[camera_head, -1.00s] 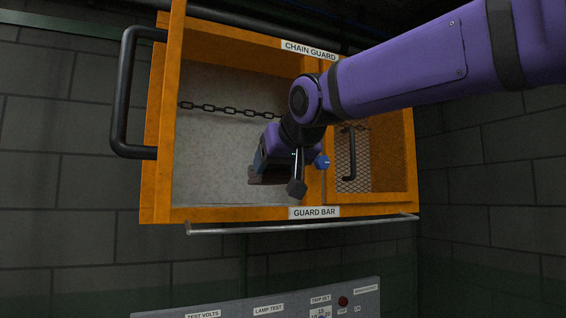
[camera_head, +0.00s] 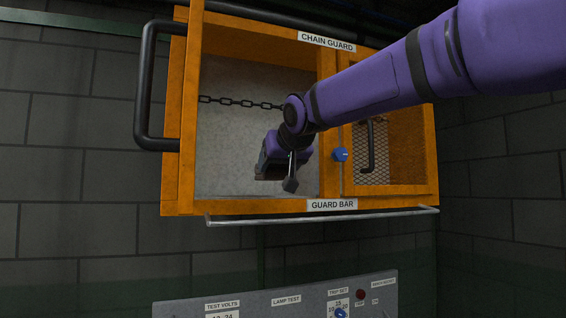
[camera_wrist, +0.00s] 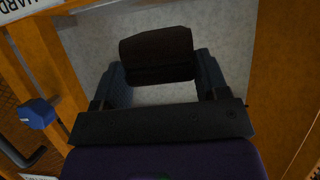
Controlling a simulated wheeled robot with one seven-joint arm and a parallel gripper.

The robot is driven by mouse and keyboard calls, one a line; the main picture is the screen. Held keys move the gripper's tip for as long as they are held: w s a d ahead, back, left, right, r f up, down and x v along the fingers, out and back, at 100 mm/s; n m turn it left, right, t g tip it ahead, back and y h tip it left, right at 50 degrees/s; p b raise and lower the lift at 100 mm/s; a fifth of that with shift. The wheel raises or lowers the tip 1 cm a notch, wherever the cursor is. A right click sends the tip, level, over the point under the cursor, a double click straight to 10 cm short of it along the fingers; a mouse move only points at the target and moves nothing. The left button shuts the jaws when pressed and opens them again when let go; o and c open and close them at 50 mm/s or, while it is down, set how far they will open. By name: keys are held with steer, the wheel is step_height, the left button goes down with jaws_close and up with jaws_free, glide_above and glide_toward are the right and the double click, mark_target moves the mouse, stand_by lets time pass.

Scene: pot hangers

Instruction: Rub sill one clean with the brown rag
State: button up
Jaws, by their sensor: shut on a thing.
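The brown rag (camera_wrist: 158,55) is a dark brown folded bundle, seen between my gripper's two fingers in the wrist view. My gripper (camera_wrist: 160,75) is shut on it. In the head view my gripper (camera_head: 268,172) is inside the left compartment of the orange cabinet (camera_head: 181,120), and the rag is mostly hidden below it. The rag is in front of the pale grey inner surface (camera_head: 225,140). I cannot tell whether it touches that surface. No label reading sill one can be made out.
A chain (camera_head: 240,102) hangs across the left compartment above my gripper. A blue knob (camera_head: 341,154) sits on the divider, close on the right. A guard bar (camera_head: 320,216) runs along the bottom, and a large black handle (camera_head: 144,90) projects at the left.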

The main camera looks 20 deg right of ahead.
steer(key=shift+w+f, duration=0.2)
steer(key=shift+w, duration=0.7)
steer(key=shift+w+f, duration=0.15)
steer(key=shift+w, duration=0.75)
steer(key=shift+w+f, duration=0.2)
steer(key=shift+w, duration=0.7)
steer(key=shift+s+f, duration=0.1)
steer(key=shift+f, duration=0.85)
steer(key=shift+f, duration=0.65)
steer(key=shift+w, duration=4.6)
steer(key=shift+w+r, duration=0.1)
steer(key=shift+w, duration=0.2)
steer(key=shift+c, duration=0.4)
steer(key=shift+a+r, duration=0.1)
steer(key=shift+a, duration=1.25)
steer(key=shift+a, duration=0.1)
